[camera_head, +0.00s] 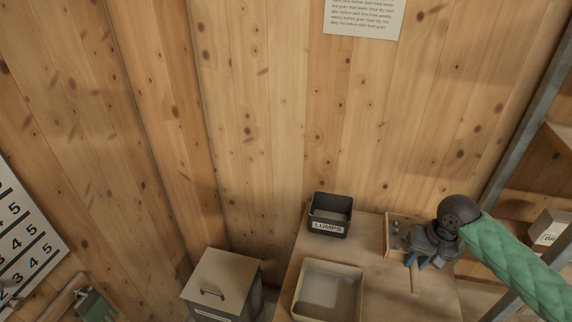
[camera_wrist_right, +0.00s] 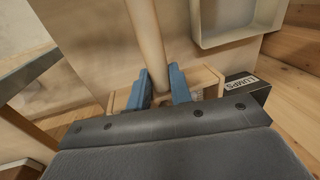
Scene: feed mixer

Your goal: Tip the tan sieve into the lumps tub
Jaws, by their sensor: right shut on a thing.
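The tan sieve (camera_head: 391,236) is a wooden frame with a long round handle (camera_head: 415,280). It is at the table's right side, right of the lumps tub, with several small dark bits showing in it. My right gripper (camera_head: 425,258) is shut on the handle close to the frame. In the right wrist view the handle (camera_wrist_right: 147,40) passes between the blue fingers (camera_wrist_right: 160,90), and the sieve's frame (camera_wrist_right: 208,79) lies just beyond them. The lumps tub (camera_head: 329,227) is dark, open and labelled LUMPS. It also shows in the wrist view (camera_wrist_right: 247,84), partly hidden. My left gripper is not in view.
A pale open tray (camera_head: 297,298) stands in front of the lumps tub. A lidded bin (camera_head: 226,271) stands left of the table. A wooden wall rises behind, and shelving with a grey post (camera_head: 527,105) is at the right.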

